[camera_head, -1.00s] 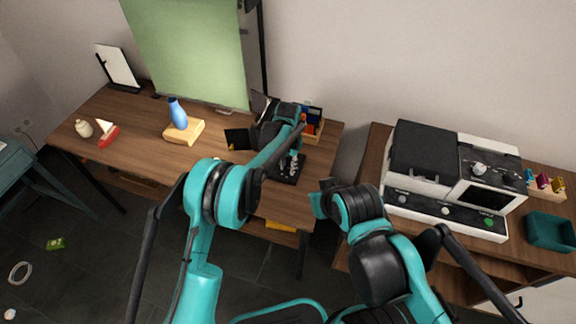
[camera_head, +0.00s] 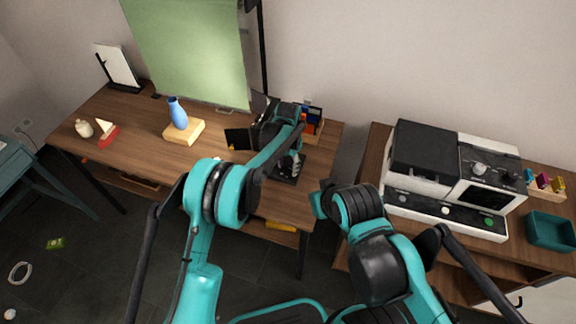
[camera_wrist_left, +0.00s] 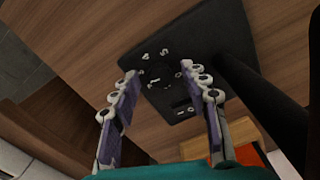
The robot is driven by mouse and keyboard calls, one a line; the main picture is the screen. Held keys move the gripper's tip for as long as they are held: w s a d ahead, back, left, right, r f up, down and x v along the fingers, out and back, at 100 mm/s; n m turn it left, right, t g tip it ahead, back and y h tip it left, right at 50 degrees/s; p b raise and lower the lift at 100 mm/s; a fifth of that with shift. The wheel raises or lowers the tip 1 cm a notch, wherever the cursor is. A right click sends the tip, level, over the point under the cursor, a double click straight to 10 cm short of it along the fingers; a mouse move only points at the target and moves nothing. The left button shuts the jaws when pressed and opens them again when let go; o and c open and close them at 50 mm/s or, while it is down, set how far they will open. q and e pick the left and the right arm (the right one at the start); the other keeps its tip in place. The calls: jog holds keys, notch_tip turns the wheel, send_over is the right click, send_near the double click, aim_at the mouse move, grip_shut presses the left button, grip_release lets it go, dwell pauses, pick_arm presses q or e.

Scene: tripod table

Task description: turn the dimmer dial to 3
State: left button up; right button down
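The dimmer is a black plate (camera_wrist_left: 210,50) with white numerals, lying on the wooden table in the left wrist view. Its dark dial (camera_wrist_left: 158,78) sits between my fingertips, but its pointer setting is too unclear to read. My left gripper (camera_wrist_left: 164,80) is open, with one finger on each side of the dial; contact cannot be told. In the head view my left gripper (camera_head: 291,164) is over the plate (camera_head: 284,179) and partly hides it. My right gripper (camera_head: 326,184) is beside the table's right end, largely hidden by its own arm.
A blue vase (camera_head: 178,113) on a wooden block (camera_head: 184,132), a toy boat (camera_head: 107,132) and a black panel (camera_head: 237,138) stand left on the table. An organizer (camera_head: 311,123) is behind the gripper. A machine (camera_head: 424,165) stands on the right-hand table.

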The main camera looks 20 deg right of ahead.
aim_at(288, 168)
pick_arm(q)
jog(key=shift+r, duration=0.1)
notch_tip(288, 168, up, 12)
dwell(0.4)
notch_tip(288, 168, down, 4)
jog(key=n, duration=0.5)
jog(key=shift+r+n+p, duration=0.25)
jog(key=shift+n+p, duration=0.05)
jog(key=shift+p, duration=0.1)
jog(key=shift+f+n, duration=0.3)
jog(key=shift+n, duration=0.2)
jog(key=shift+f+n, duration=0.3)
jog(key=shift+f, duration=0.05)
notch_tip(288, 168, down, 7)
jog(key=b, duration=0.2)
jog(key=shift+f+b, duration=0.2)
jog(key=shift+b, duration=0.15)
